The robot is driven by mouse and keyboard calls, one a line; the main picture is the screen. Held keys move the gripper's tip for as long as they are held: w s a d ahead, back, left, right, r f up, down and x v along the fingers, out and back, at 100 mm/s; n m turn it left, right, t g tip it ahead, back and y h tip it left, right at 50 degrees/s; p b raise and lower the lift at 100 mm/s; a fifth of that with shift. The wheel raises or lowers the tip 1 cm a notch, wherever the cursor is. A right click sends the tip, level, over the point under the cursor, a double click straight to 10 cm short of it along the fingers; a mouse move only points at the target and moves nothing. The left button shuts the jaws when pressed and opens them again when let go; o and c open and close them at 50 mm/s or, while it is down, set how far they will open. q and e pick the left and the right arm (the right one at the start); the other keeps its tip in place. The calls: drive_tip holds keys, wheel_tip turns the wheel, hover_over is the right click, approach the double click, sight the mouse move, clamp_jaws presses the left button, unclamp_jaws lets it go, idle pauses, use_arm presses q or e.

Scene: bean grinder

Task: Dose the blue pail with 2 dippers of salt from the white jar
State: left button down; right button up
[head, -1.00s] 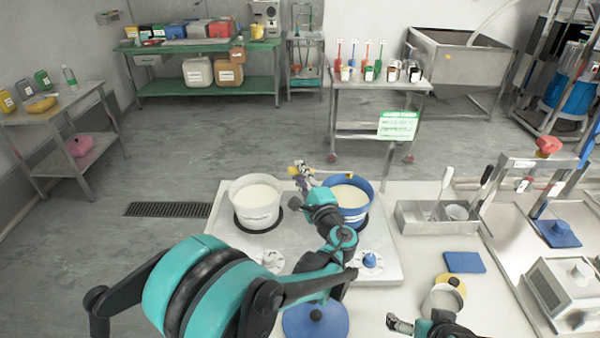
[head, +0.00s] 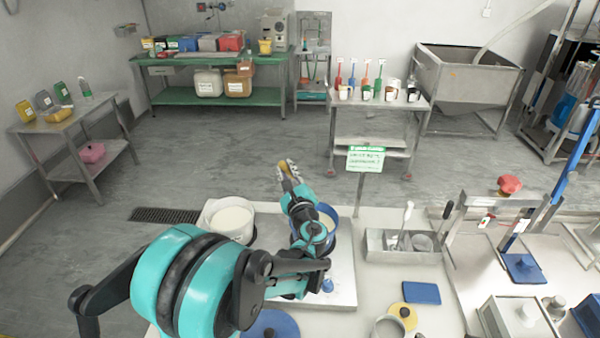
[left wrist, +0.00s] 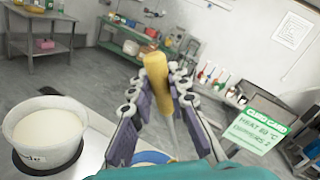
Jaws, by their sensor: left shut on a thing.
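The blue pail (head: 331,226) stands on a pale platform, partly hidden behind my left forearm. In the left wrist view only part of its blue rim (left wrist: 152,157) shows. A white tub (head: 228,222) of pale contents stands left of it; it also shows in the left wrist view (left wrist: 42,150). I cannot tell whether this is the task's white jar. My left gripper (head: 287,168) is raised above and behind the pails. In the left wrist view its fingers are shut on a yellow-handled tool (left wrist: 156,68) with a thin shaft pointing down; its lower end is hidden. My right gripper is not in view.
A blue lid (head: 270,328) and a yellow disc (head: 409,320) lie near the front, beside a round open vessel (head: 377,327). A green-headed card (head: 365,158) stands behind.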

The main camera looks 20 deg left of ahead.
use_arm(q)
drive_tip(key=shift+w+d+r+m, duration=0.3)
drive_tip(key=shift+w+d+m, duration=0.05)
drive_tip(key=shift+w+m, duration=0.05)
drive_tip(key=w+d+r+m+p, duration=0.3)
drive_tip(key=w+d+m+p, duration=0.2)
drive_tip(key=w+d+m, duration=0.1)
drive_tip(key=shift+d+r+h, duration=0.25)
drive_tip(key=shift+d+h, duration=0.05)
drive_tip(key=shift+d, duration=0.45)
drive_tip(key=shift+f, duration=0.1)
